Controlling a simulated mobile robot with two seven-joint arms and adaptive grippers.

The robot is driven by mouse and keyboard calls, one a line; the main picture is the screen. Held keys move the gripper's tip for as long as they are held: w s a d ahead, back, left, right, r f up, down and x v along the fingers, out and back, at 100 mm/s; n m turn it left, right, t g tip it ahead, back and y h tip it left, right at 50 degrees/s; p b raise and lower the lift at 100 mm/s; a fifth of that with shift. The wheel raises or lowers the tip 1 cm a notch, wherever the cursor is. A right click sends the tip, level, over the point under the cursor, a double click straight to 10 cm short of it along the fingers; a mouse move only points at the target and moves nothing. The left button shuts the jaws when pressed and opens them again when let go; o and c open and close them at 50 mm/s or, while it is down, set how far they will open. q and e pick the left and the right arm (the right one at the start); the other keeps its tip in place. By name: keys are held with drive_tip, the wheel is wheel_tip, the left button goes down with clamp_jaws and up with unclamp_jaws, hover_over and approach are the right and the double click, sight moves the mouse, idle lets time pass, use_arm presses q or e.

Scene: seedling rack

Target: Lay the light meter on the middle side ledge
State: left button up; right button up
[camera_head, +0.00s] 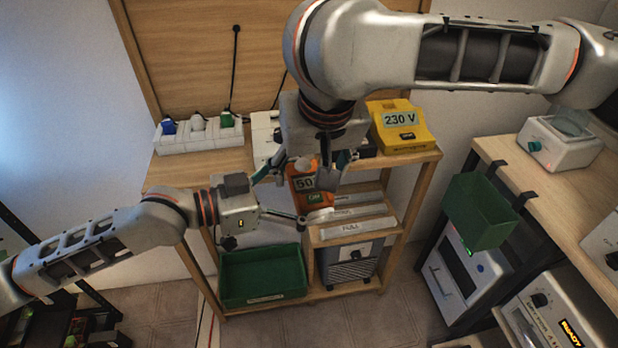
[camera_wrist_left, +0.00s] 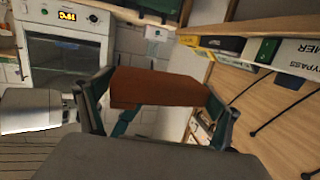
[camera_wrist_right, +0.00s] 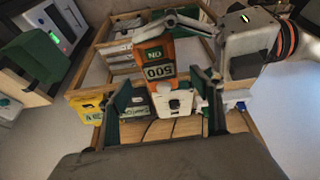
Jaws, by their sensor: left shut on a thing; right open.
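The light meter is an orange block with a dark-on-pale "500" display and a green "ON" panel. It shows in the head view (camera_head: 305,183), the right wrist view (camera_wrist_right: 156,54) and as a plain orange-brown face in the left wrist view (camera_wrist_left: 155,88). My left gripper (camera_head: 284,195) is shut on it and holds it in front of the wooden rack. My right gripper (camera_head: 318,168) is open and empty, close above and behind the meter; its fingers also show in the right wrist view (camera_wrist_right: 168,98). Which ledge is the middle side one I cannot tell.
The rack's top (camera_head: 205,167) bears a white socket strip (camera_head: 190,142) and a yellow "230 V" box (camera_head: 402,128). Below are stepped boards labelled "FULL" (camera_head: 352,227), a green crate (camera_head: 262,298) and a grey device (camera_head: 350,270). A green bin (camera_head: 478,212) hangs from the right bench.

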sight(308, 183)
drive_tip(key=shift+x, duration=2.55)
drive_tip(key=c, duration=1.4)
use_arm(q)
drive_tip(key=o, duration=1.1)
drive_tip(key=shift+c, duration=0.2)
drive_tip(key=shift+a, duration=0.1)
drive_tip(key=v, duration=1.1)
drive_tip(key=shift+s+a, duration=0.15)
drive_tip(key=shift+a, duration=0.15)
